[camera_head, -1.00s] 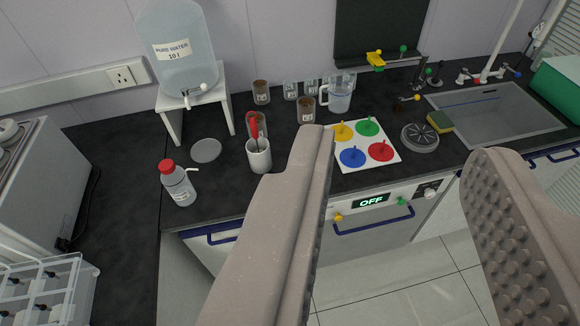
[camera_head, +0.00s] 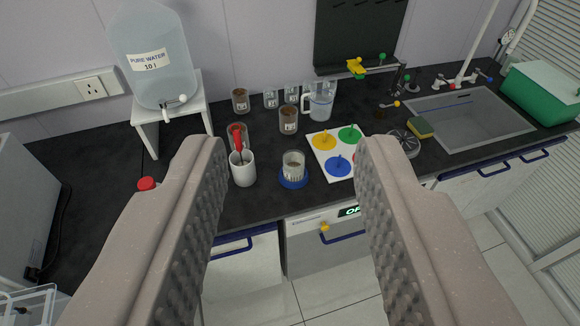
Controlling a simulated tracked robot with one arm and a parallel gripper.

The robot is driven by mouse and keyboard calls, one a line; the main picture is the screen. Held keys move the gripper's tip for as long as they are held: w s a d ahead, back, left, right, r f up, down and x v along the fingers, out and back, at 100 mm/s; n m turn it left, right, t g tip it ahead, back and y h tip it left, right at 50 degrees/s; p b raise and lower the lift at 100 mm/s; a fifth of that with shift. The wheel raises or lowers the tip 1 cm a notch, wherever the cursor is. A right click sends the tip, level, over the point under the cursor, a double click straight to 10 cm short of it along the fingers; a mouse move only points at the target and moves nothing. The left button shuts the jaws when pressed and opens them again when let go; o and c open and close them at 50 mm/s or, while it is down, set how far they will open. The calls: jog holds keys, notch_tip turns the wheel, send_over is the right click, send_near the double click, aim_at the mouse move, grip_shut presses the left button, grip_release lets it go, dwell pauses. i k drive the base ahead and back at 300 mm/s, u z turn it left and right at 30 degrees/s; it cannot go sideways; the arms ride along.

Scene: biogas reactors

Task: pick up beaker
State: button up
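A small clear beaker (camera_head: 293,163) with pale markings and something whitish inside stands upright on a round blue base (camera_head: 292,180) on the dark counter. My gripper (camera_head: 290,150) is open and empty. Its two studded fingers rise from the bottom of the picture, with the beaker showing between the tips and beyond them, apart from both. Two more small clear vessels (camera_head: 271,97) (camera_head: 291,93) stand at the back near the wall. I cannot tell which vessel the task means.
A white cup (camera_head: 243,168) with a red-handled tool stands just left of the beaker. Brown-filled glasses (camera_head: 288,121) and a measuring jug (camera_head: 320,102) stand behind. A white board with coloured discs (camera_head: 324,140) lies to the right. A water tank (camera_head: 150,60) stands at left.

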aim_at(294, 161)
jog(key=i, duration=0.9)
